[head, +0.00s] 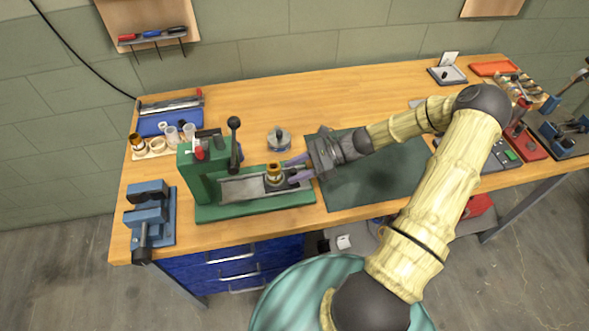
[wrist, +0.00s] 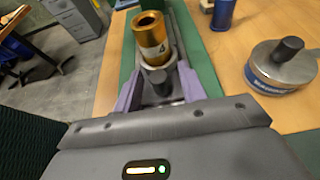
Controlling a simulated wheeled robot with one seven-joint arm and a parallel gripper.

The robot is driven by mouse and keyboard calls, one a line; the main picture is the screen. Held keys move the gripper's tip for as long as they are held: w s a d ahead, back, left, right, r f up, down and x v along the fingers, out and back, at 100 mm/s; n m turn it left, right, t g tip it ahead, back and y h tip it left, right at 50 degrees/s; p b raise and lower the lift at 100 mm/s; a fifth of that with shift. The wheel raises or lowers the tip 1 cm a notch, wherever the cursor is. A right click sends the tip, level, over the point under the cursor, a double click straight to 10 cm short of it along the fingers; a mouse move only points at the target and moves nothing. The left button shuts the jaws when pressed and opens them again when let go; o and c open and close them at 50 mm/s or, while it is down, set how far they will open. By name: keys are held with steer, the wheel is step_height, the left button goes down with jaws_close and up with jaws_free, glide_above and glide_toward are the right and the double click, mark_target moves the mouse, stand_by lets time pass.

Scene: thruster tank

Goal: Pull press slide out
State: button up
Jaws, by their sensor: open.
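The green press (head: 198,172) stands on the left part of the workbench, with its black-knobbed lever (head: 235,150) upright. Its grey slide (head: 243,187) lies along the green base and extends right, out from under the press head. A brass cylinder (head: 274,172) stands on the slide near its right end; it also shows in the wrist view (wrist: 151,38). My gripper (head: 297,171) is at the slide's right end. In the wrist view its purple fingers (wrist: 158,92) are apart, on either side of the slide's near end. Contact cannot be told.
A round metal tin with a black knob (head: 279,140) stands just behind the slide; it is at the right in the wrist view (wrist: 283,65). A blue vise (head: 150,214) is at the left front. A dark green mat (head: 375,172) lies right of the press, bare.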

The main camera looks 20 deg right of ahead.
steer(key=shift+a, duration=0.2)
steer(key=b+v, duration=0.2)
steer(key=v, duration=1.5)
steer(key=shift+d, duration=0.25)
steer(key=shift+w+a, duration=0.1)
steer(key=shift+w, duration=0.05)
steer(key=s+a+n+g+h, duration=0.3)
steer(key=a+n+h, duration=0.35)
steer(key=a, duration=0.35)
steer(key=s+a+r+n+t+h+p, duration=0.1)
steer(key=s+a+r+n+t+h, duration=0.3)
steer(key=n, duration=0.8)
steer(key=s+a+r+h, duration=0.2)
steer(key=s+h, duration=0.1)
steer(key=s, duration=0.1)
steer(key=shift+s+a+r+p, duration=0.2)
steer(key=shift+s+r+p, duration=0.05)
steer(key=shift+r+p, duration=0.1)
